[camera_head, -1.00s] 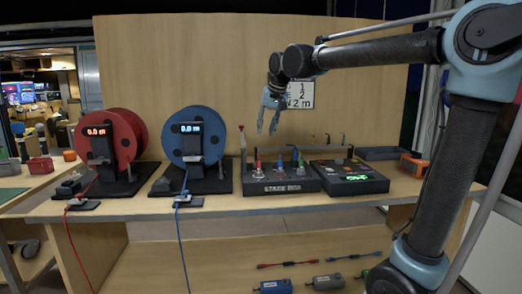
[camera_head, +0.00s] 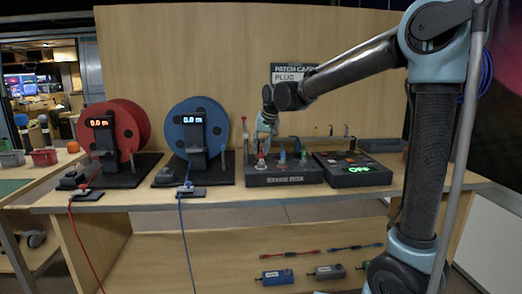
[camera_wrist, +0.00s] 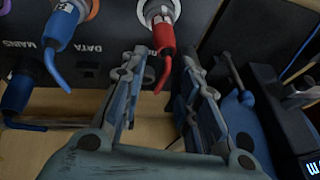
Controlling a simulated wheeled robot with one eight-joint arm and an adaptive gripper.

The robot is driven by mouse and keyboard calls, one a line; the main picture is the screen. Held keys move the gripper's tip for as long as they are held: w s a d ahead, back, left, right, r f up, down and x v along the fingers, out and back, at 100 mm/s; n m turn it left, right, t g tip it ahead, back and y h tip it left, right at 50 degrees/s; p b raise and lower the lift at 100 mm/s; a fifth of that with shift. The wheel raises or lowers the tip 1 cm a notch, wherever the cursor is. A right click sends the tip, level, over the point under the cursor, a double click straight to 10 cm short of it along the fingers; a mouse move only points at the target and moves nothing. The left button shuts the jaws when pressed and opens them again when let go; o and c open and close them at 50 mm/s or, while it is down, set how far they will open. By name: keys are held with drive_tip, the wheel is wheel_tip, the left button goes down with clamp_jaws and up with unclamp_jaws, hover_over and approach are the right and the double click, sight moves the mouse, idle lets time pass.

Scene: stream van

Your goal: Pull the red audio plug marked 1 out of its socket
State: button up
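The red plug (camera_wrist: 164,36) sits in a round metal socket on the dark stage box, with a pale mark on its collar and a short red cable tail. In the head view the red plug (camera_head: 261,161) stands upright at the left of the stage box (camera_head: 284,178). My gripper (camera_wrist: 165,75) is open, its fingers on either side of the plug's tail end, with no clear contact seen. In the head view my gripper (camera_head: 267,128) points down just above the red plug.
Blue plugs (camera_wrist: 62,24) stand beside it near the DATA and MAINS lettering. A red reel (camera_head: 115,130) and a blue reel (camera_head: 198,130) stand to the left. A console (camera_head: 357,170) with a lit green display is to the right.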

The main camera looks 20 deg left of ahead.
drive_tip(key=shift+w+a+f, duration=0.1)
drive_tip(key=shift+f, duration=0.2)
clamp_jaws()
drive_tip(key=shift+r, duration=1.55)
idle(0.7)
drive_tip(key=shift+r, duration=1.4)
